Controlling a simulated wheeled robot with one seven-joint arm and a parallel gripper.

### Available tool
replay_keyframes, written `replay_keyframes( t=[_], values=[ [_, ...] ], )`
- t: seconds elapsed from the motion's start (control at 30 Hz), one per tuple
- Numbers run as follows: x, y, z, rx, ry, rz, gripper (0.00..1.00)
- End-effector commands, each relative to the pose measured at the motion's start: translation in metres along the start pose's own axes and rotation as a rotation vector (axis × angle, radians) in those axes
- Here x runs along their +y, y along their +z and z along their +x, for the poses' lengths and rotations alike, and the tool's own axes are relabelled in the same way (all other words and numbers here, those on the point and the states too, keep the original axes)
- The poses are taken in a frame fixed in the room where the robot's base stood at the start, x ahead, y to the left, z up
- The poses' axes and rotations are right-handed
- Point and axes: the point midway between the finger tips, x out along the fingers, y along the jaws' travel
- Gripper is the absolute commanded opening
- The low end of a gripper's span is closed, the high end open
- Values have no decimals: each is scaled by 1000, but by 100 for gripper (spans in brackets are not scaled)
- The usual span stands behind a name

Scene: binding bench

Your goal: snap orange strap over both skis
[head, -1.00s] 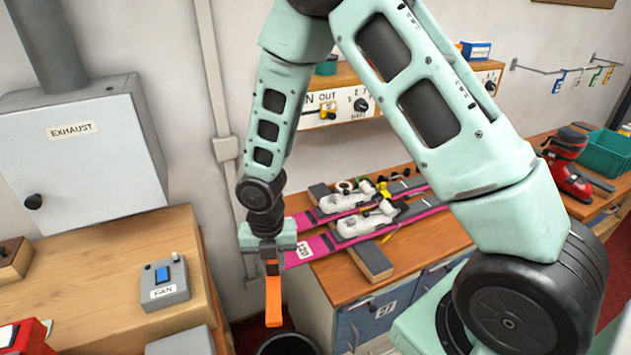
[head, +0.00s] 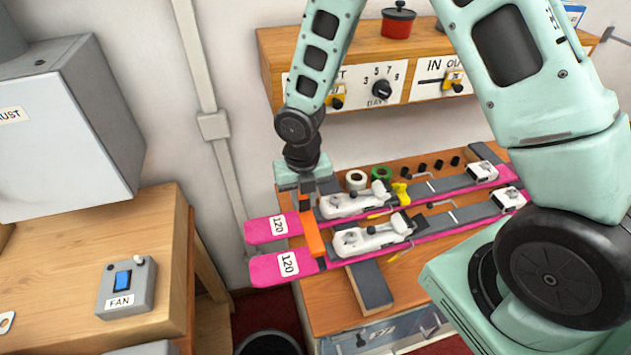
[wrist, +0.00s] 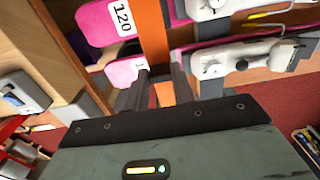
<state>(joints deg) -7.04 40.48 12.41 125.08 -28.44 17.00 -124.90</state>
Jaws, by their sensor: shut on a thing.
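Two pink skis lie side by side on the bench, the far ski (head: 256,230) and the near ski (head: 256,270), each with a white 120 label and a white binding. My gripper (head: 304,202) is above the far ski, just left of its binding, and is shut on the orange strap (head: 315,240). The strap reaches from the fingers across toward the near ski. In the wrist view the strap (wrist: 155,40) runs between the fingers (wrist: 160,72) and crosses in front of both skis. I cannot tell whether it touches them.
A dark support block (head: 369,287) sits under the skis. Tape rolls (head: 356,179) and small black pegs lie behind them. A shelf with dials (head: 380,88) is at the back. A wooden cabinet with a fan switch box (head: 127,287) stands left, with a gap between it and the bench.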

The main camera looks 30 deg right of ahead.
Motion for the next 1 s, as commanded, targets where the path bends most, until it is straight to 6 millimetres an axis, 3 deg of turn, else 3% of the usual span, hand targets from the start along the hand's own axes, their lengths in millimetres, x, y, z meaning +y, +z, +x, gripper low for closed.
replay_keyframes(
  t=[0.27, 0.7, 1.0],
  values=[
    [0, 0, 14, 0, 0, 1, 1],
    [0, 0, 56, 0, 0, 1, 1],
    [0, 0, 70, 0, 0, 1, 1]
  ],
)
